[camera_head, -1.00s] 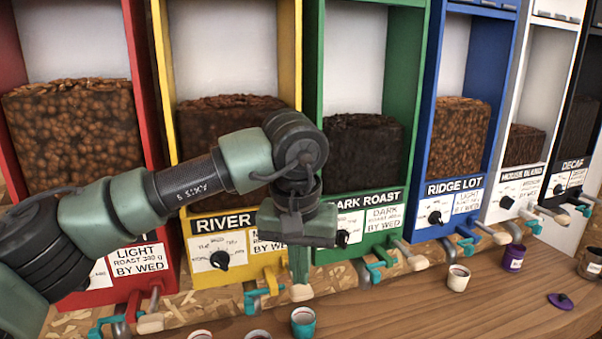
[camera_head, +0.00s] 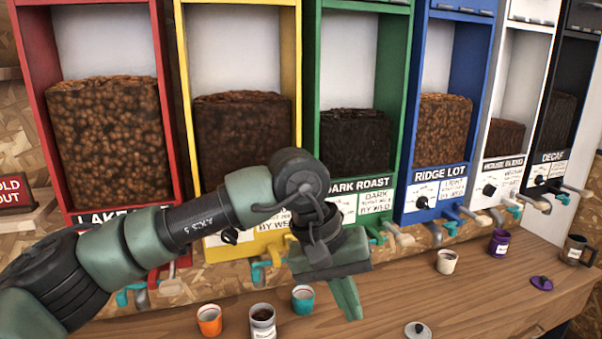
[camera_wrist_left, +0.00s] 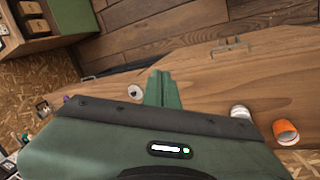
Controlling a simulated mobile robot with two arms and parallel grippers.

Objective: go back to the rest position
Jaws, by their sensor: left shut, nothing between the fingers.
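My left gripper (camera_head: 347,298) hangs over the wooden counter, in front of the green dark roast bin. Its green fingers are shut together with nothing between them. In the left wrist view the closed fingers (camera_wrist_left: 158,88) point out over the bare counter top, apart from any cup. My left arm comes in from the lower left and crosses in front of the yellow bin. My right gripper does not show in either view.
An orange cup (camera_head: 209,320), a white cup with dark contents (camera_head: 262,322) and a teal cup (camera_head: 303,298) stand left of the gripper. A cream cup (camera_head: 446,261), purple cup (camera_head: 499,242) and grey lid (camera_head: 417,330) are to its right. Bins (camera_head: 408,206) line the back.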

